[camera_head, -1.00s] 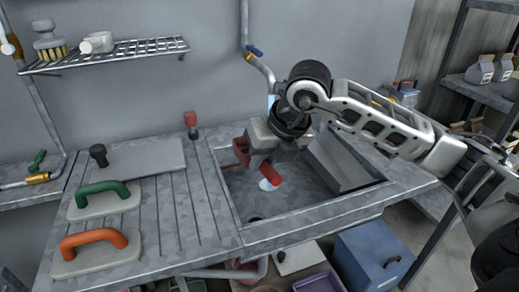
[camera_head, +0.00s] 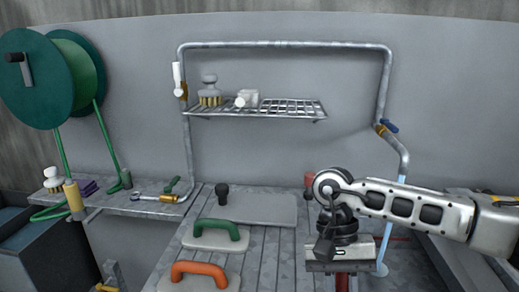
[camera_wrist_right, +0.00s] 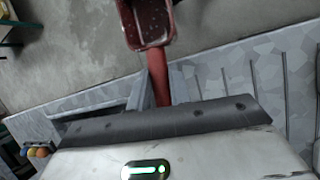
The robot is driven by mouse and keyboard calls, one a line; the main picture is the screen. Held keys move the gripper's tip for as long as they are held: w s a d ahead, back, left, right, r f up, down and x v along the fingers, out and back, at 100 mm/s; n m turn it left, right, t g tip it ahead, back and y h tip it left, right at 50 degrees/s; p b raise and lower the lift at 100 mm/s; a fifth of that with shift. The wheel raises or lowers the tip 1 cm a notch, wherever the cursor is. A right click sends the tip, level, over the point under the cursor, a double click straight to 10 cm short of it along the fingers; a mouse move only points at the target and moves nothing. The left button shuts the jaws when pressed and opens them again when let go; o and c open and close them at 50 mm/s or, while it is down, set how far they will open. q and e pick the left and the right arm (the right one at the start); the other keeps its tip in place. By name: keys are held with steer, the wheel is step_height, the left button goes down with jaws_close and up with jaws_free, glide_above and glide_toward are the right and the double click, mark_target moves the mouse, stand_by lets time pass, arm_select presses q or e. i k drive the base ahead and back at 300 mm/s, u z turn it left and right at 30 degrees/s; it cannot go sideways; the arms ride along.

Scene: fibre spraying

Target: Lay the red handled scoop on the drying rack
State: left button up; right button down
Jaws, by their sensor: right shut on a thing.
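My right gripper (camera_head: 341,269) is shut on the red handled scoop, over the right part of the counter in the head view. The scoop's red handle (camera_head: 342,282) shows just below the jaws, cut off by the lower edge. In the right wrist view the scoop (camera_wrist_right: 150,24) sticks out beyond the gripper, its handle running back to the jaws and its red-rimmed head at the top edge. The wire drying rack (camera_head: 290,109) is on the wall, up and left of the gripper. My left gripper is out of view.
A brush (camera_head: 210,92) and a white piece (camera_head: 246,98) stand on the rack's left part; its right part is bare. A pipe with a blue-handled tap (camera_head: 390,126) runs right of the rack. Green-handled (camera_head: 218,234) and orange-handled (camera_head: 200,276) floats lie on the counter.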

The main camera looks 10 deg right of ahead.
mark_target(303, 115)
steer(key=k, duration=0.5)
steer(key=z, duration=2.15)
steer(key=i, duration=0.95)
steer(key=u, duration=3.45)
steer(key=i, duration=0.5)
steer(key=z, duration=0.05)
